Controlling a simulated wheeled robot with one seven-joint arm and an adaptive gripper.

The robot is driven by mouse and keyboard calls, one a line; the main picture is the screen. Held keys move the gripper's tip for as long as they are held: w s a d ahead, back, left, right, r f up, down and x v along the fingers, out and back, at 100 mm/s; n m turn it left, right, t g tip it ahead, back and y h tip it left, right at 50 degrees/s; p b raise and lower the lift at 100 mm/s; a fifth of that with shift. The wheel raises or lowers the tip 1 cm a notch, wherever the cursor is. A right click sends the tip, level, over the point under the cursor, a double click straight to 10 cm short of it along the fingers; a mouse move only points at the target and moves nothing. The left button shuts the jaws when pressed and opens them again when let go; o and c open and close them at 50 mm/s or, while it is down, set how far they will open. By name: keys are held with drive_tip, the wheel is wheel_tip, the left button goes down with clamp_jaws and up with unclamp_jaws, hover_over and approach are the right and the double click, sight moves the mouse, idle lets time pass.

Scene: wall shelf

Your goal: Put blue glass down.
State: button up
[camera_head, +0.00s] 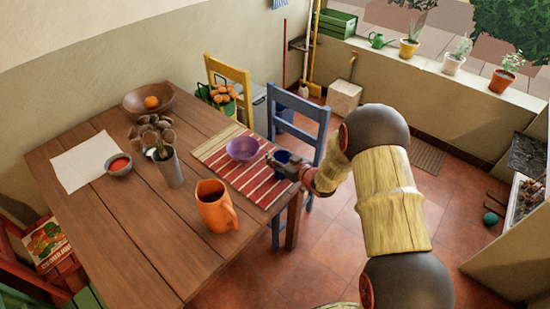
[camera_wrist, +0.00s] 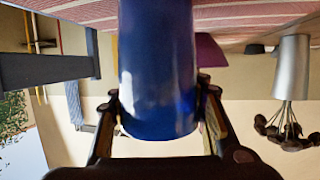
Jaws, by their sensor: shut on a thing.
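The blue glass (camera_head: 282,156) is at the right end of the red striped mat (camera_head: 254,187) on the wooden table. My gripper (camera_head: 284,165) reaches in from the right and is shut on the glass. In the wrist view, which is upside down, the blue glass (camera_wrist: 157,65) fills the middle between the two fingers of my gripper (camera_wrist: 158,98). Its far end meets the striped mat at the top of the picture. The glass looks upright and at or close to the mat; I cannot tell whether it touches.
A purple bowl (camera_head: 242,149) stands on the mat just left of the glass. An orange jug (camera_head: 214,209) and a metal vase (camera_head: 168,168) stand further left. A blue chair (camera_head: 298,106) is behind the glass, near the table edge. The mat's front part is clear.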

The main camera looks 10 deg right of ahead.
drive_tip(key=shift+r, duration=0.15)
drive_tip(key=o, duration=1.3)
